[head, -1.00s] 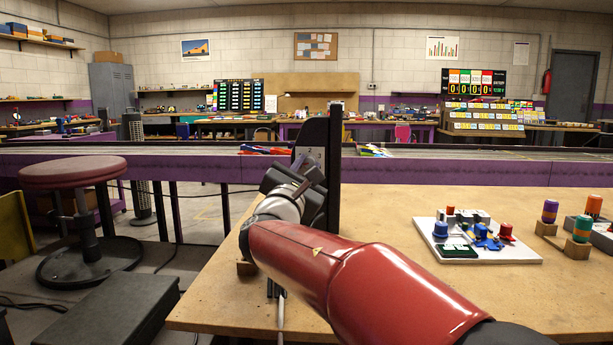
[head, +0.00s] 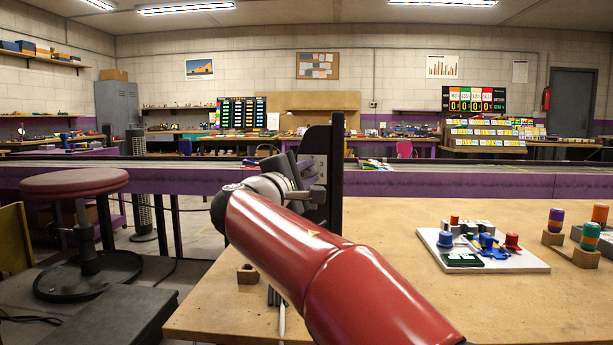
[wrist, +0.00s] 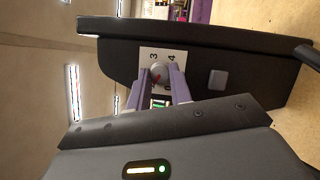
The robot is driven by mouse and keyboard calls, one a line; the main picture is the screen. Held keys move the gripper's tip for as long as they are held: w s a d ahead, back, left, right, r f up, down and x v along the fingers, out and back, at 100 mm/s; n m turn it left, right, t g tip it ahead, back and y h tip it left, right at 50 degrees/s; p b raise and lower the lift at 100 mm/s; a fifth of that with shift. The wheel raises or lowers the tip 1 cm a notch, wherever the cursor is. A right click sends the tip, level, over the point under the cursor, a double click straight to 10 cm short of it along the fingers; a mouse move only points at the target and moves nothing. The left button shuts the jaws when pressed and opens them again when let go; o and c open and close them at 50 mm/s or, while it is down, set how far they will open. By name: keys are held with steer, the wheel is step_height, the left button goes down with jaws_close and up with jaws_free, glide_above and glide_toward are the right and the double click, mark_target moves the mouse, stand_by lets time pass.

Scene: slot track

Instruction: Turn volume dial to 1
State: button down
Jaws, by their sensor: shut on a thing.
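The volume dial (wrist: 159,73) is a small round grey knob with a red mark, on a light plate (wrist: 149,56) printed with numbers; 3 and 4 are readable. The plate is on an upright black panel (wrist: 222,48), which shows edge-on in the head view (head: 337,165). My gripper (wrist: 158,70) is shut on the dial, one finger on each side. The fingers hide part of the plate and its other numbers. In the head view my gripper (head: 308,182) is at the panel's left face, and the dial is hidden there.
A white board (head: 530,266) with blue and red parts lies on the tabletop (head: 400,225) at right. Several coloured cylinders (head: 590,237) stand beside it. A small wooden block (head: 247,274) is at the table's left edge. A stool (head: 78,183) stands left. The middle tabletop is clear.

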steer(key=shift+m, duration=0.3)
steer(key=c, duration=1.3)
jaws_free()
steer(key=shift+o, duration=0.2)
steer(key=r+v, duration=0.1)
steer(key=v, duration=0.6)
steer(key=shift+s+a+f, duration=0.15)
steer(key=shift+s+f, duration=0.25)
steer(key=shift+f, duration=0.1)
